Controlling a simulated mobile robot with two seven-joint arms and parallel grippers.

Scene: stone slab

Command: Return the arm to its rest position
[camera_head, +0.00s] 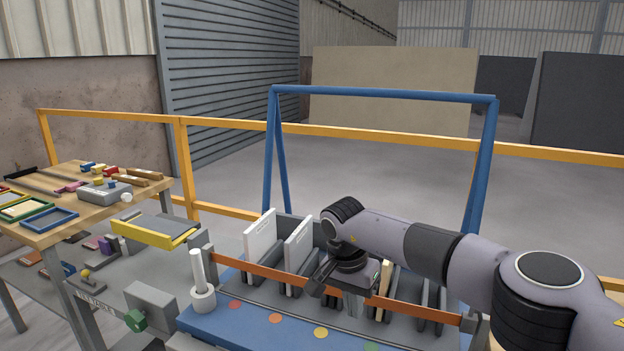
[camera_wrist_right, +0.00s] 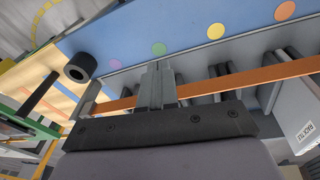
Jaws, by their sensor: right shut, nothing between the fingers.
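My right gripper (camera_head: 353,304) hangs over the front of the slab rack, close to the orange bar (camera_head: 270,272). It points down and its fingers are together with nothing between them. The closed fingers also show in the right wrist view (camera_wrist_right: 158,72), in front of the orange bar. Whether they touch the bar I cannot tell. My right arm reaches in from the right of the head view. My left gripper is not in view.
White slabs (camera_head: 261,243) stand upright in the rack left of my gripper. A blue frame (camera_head: 385,93) rises behind. A white post (camera_head: 198,268) stands front left. A wooden table (camera_head: 80,222) with small items is at the left. Colored dots mark the blue base (camera_head: 250,335).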

